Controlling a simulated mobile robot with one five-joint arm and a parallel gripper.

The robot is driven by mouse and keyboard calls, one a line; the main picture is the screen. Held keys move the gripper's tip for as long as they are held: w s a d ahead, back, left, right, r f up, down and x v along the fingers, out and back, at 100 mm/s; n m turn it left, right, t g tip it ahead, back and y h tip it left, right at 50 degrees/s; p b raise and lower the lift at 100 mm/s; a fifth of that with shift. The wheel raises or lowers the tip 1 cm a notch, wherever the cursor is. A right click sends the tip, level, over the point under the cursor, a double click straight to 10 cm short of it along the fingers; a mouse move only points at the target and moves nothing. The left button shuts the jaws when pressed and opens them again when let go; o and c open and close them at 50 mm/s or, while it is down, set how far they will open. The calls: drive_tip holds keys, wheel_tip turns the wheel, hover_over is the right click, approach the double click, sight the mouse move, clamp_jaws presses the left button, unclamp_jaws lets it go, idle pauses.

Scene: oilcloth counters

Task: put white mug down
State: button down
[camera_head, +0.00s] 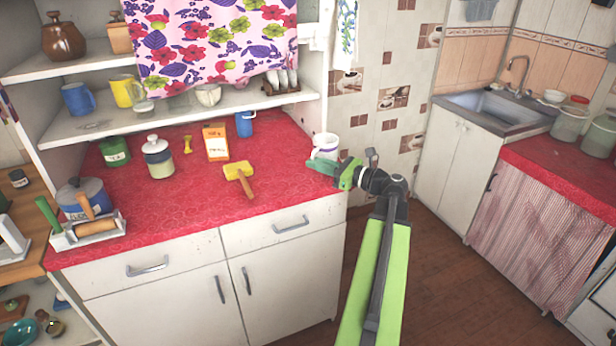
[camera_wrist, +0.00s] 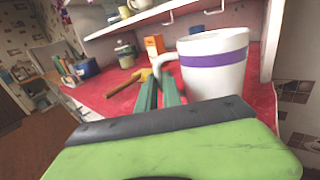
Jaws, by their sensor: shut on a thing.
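The white mug (camera_head: 325,146) has a purple band and shows at the right end of the red counter in the head view. It looms large and upright in the wrist view (camera_wrist: 214,80), with its handle toward the left. My gripper (camera_head: 322,165) is at the mug, its green fingers shut on the mug's handle; the fingers also show in the wrist view (camera_wrist: 160,92). The mug is over the right edge area of the red counter (camera_head: 285,185). I cannot tell whether its base touches the counter.
A yellow-headed tool (camera_head: 240,171), an orange box (camera_head: 215,142), a blue cup (camera_head: 244,124) and a lidded jar (camera_head: 158,158) stand or lie left of the mug. The shelf (camera_head: 200,105) overhangs the back. The counter's front middle is clear.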

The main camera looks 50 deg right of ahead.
drive_tip(key=f+b, duration=0.3)
drive_tip(key=f, duration=0.1)
drive_tip(key=shift+w+f+b, duration=0.15)
drive_tip(key=shift+w+b, duration=0.05)
drive_tip(key=shift+b, duration=0.1)
drive_tip(key=shift+w+a+r, duration=0.15)
drive_tip(key=shift+a+r, duration=0.05)
drive_tip(key=shift+r, duration=0.05)
drive_tip(key=c, duration=2)
unclamp_jaws()
drive_tip(key=shift+f, duration=0.2)
drive_tip(key=o, duration=0.5)
drive_tip(key=shift+r, duration=0.1)
drive_tip(key=shift+r, duration=0.1)
drive_tip(key=v, duration=1.2)
drive_tip(key=shift+d, duration=0.1)
